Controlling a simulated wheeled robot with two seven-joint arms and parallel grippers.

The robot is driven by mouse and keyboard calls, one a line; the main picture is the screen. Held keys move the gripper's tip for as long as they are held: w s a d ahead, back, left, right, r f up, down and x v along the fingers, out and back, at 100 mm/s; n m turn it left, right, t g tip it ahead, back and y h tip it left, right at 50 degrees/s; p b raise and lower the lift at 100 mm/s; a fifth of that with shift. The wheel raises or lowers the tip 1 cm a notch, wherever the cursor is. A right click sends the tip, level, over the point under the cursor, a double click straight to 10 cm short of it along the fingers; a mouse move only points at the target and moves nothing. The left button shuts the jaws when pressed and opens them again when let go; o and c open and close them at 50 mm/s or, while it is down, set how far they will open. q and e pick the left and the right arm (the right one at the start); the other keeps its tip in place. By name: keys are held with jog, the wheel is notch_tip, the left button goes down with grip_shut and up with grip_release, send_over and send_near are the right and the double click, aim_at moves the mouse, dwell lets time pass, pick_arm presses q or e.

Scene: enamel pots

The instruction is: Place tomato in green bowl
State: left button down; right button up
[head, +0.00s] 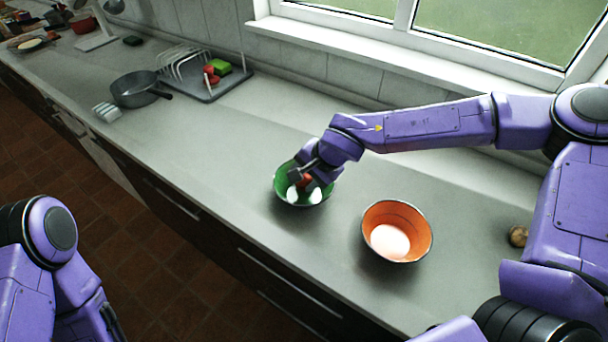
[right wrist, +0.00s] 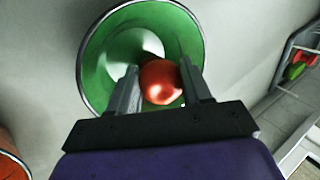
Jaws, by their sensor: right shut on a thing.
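The green bowl (head: 282,182) stands on the counter near the middle of the head view. It also fills the upper middle of the right wrist view (right wrist: 97,62). My right gripper (head: 303,184) reaches down over the bowl. It is shut on the red tomato (right wrist: 162,82), which sits between its two fingers inside the outline of the bowl. The tomato shows small in the head view (head: 305,179). I cannot tell whether it touches the bowl. My left gripper is out of view; only part of my left arm shows at lower left.
An orange bowl (head: 412,218) with a pale inside bottom stands right of the green bowl. A round brown item (head: 518,236) lies farther right. A grey pan (head: 137,90) and a dish rack (head: 215,88) stand at the back left. Counter left of the green bowl is clear.

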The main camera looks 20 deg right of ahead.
jog(key=shift+s+f, duration=0.15)
jog(key=shift+f, duration=0.05)
jog(key=o, duration=1.1)
jog(key=shift+f, duration=0.15)
jog(key=shift+c, duration=0.2)
jog(key=shift+r, duration=0.25)
jog(key=v, duration=1.2)
jog(key=shift+r, duration=0.2)
